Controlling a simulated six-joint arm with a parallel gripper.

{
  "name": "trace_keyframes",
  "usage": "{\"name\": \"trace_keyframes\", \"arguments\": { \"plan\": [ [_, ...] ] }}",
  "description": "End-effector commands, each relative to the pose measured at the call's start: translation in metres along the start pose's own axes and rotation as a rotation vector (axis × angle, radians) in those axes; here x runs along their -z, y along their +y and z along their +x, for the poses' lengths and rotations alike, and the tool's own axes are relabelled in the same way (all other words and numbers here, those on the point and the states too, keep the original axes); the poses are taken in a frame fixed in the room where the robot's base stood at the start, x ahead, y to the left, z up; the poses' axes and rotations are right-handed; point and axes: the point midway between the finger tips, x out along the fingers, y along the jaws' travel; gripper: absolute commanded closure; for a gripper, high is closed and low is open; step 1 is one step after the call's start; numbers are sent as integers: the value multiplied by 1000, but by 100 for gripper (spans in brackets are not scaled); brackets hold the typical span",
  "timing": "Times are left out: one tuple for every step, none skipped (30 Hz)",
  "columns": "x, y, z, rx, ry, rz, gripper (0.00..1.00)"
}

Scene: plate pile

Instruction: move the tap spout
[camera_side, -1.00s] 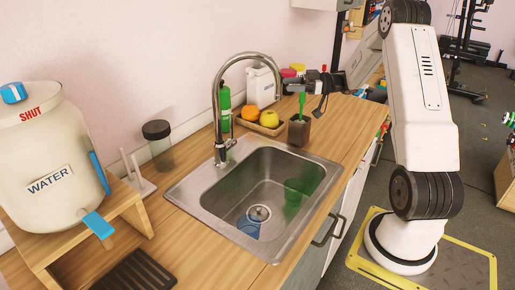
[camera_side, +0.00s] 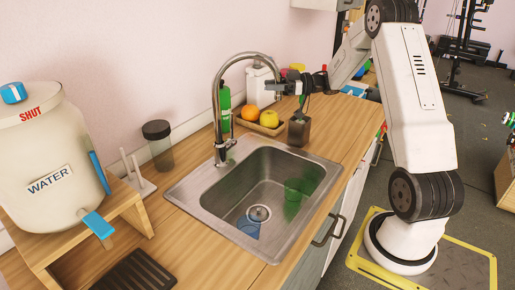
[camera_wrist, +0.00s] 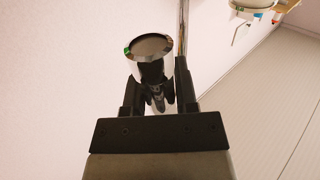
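The tap spout (camera_side: 218,92) is a tall chrome arch behind the sink, its free end curving down above the far edge of the basin. My gripper (camera_side: 279,89) is level with that free end, at its right side and very close to it. In the wrist view the shiny spout end (camera_wrist: 151,50) shows just ahead of my gripper (camera_wrist: 160,80), with a thin chrome upright beyond. The fingers stand apart, and the spout end hides part of the left finger. I cannot tell whether they touch the spout.
The steel sink (camera_side: 195,205) holds a green cup (camera_side: 296,188) and a blue cup (camera_side: 248,228). A dark pot (camera_side: 299,131) and a fruit tray (camera_side: 262,128) stand behind it. The water jug (camera_side: 48,165) is at left. The air above the basin is clear.

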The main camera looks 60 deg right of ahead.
Motion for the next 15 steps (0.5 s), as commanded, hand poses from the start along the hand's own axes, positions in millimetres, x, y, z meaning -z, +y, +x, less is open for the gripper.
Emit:
{"name": "trace_keyframes", "arguments": {
  "plan": [
    [0, 0, 0, 0, 0, 0, 82],
    [0, 0, 0, 0, 0, 0, 92],
    [0, 0, 0, 0, 0, 0, 100],
    [0, 0, 0, 0, 0, 0, 100],
    [0, 0, 0, 0, 0, 0, 100],
    [0, 0, 0, 0, 0, 0, 100],
    [0, 0, 0, 0, 0, 0, 100],
    [0, 0, 0, 0, 0, 0, 100],
    [0, 0, 0, 0, 0, 0, 100],
    [0, 0, 0, 0, 0, 0, 100],
    [0, 0, 0, 0, 0, 0, 100],
    [0, 0, 0, 0, 0, 0, 100],
    [0, 0, 0, 0, 0, 0, 100],
    [0, 0, 0, 0, 0, 0, 100],
    [0, 0, 0, 1, 0, 0, 100]
  ]
}}
